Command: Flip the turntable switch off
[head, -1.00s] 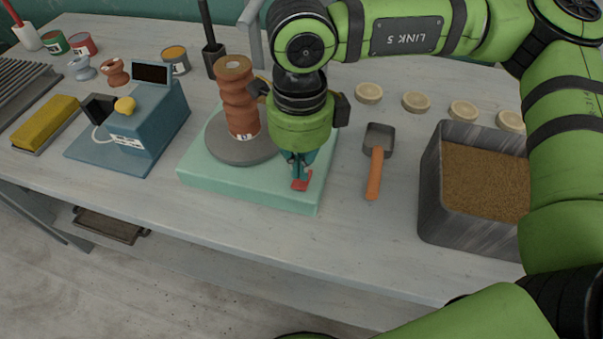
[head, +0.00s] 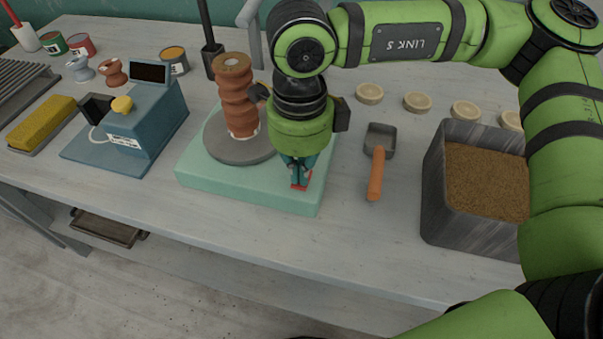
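The turntable is a pale green base (head: 235,185) with a grey round wheel (head: 219,146) on it. A ridged brown clay column (head: 238,100) stands upright on the wheel. The red switch (head: 308,181) is at the base's front right corner, partly hidden by my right gripper. My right gripper (head: 299,186) points down over the switch with its fingers close together. Its tips are at the switch and seem to touch it; the exact contact is hidden. My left gripper is not in view.
Right of the turntable lies a scoop with an orange handle (head: 375,178), then a grey bin of brown grains (head: 432,205). Several pale discs (head: 417,102) lie behind. A blue scale-like device (head: 150,120) and a yellow sponge (head: 42,120) are at left.

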